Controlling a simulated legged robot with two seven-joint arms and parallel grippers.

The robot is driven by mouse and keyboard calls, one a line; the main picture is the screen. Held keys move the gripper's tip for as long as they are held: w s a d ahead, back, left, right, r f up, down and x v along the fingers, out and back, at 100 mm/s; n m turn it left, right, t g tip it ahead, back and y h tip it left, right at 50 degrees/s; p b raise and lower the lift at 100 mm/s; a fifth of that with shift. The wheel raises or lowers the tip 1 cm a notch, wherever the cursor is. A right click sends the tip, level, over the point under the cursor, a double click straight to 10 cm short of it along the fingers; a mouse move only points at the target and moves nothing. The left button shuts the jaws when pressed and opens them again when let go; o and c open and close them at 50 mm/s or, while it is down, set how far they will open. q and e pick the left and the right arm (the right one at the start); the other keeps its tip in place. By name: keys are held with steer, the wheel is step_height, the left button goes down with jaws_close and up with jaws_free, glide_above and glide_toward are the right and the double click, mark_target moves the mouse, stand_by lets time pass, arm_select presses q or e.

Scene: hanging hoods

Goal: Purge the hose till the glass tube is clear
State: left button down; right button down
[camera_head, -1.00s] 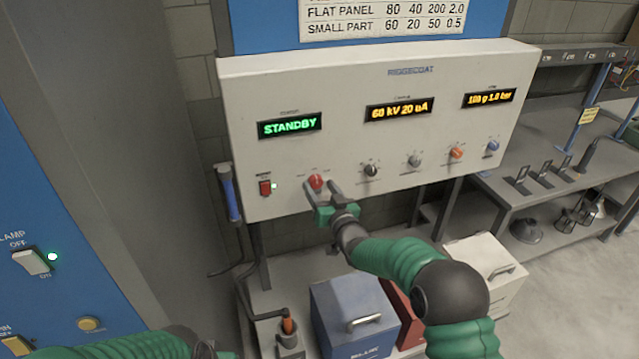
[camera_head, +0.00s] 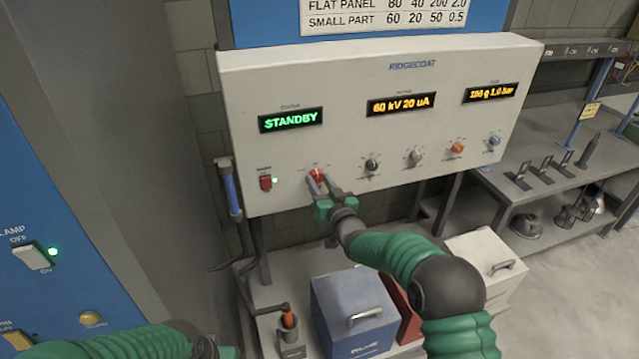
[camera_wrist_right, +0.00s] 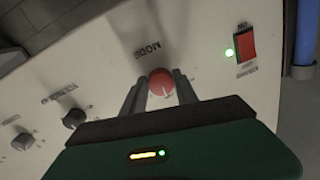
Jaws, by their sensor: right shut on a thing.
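My right gripper (camera_head: 325,187) is at the lower left of the white control panel (camera_head: 330,80), shut on the red mode knob (camera_head: 316,175). In the right wrist view the red knob (camera_wrist_right: 161,82) sits between the two fingers, under the label MODE. The status display (camera_head: 291,119) reads STANDBY in green. A clear tube with blue inside (camera_head: 230,190) stands upright at the panel's left side. A dark hose (camera_head: 245,275) runs below it toward an orange-topped piece in a holder (camera_head: 289,322). My left arm shows at the bottom left, but its gripper is not identifiable.
A red power switch (camera_head: 265,183) with a lit green light is left of the knob. Several other knobs line the panel to the right. A blue box (camera_head: 352,305) and a white box (camera_head: 484,256) stand below. A grey shelf (camera_head: 545,170) holds parts at right.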

steer(key=shift+n+b, duration=0.3)
steer(key=shift+b, duration=0.2)
steer(key=n+b, duration=0.7)
steer(key=b, duration=0.3)
steer(key=shift+f+n+b, duration=0.1)
steer(key=shift+n+b, duration=0.3)
steer(key=shift+n+h+b, duration=0.4)
steer(key=shift+n+b, duration=1.1)
steer(key=shift+n, duration=0.1)
steer(key=c, duration=1.4)
jaws_free()
steer(key=o, duration=0.5)
steer(key=shift+s+r, duration=0.2)
steer(key=shift+r, duration=0.1)
steer(key=shift+c, duration=0.2)
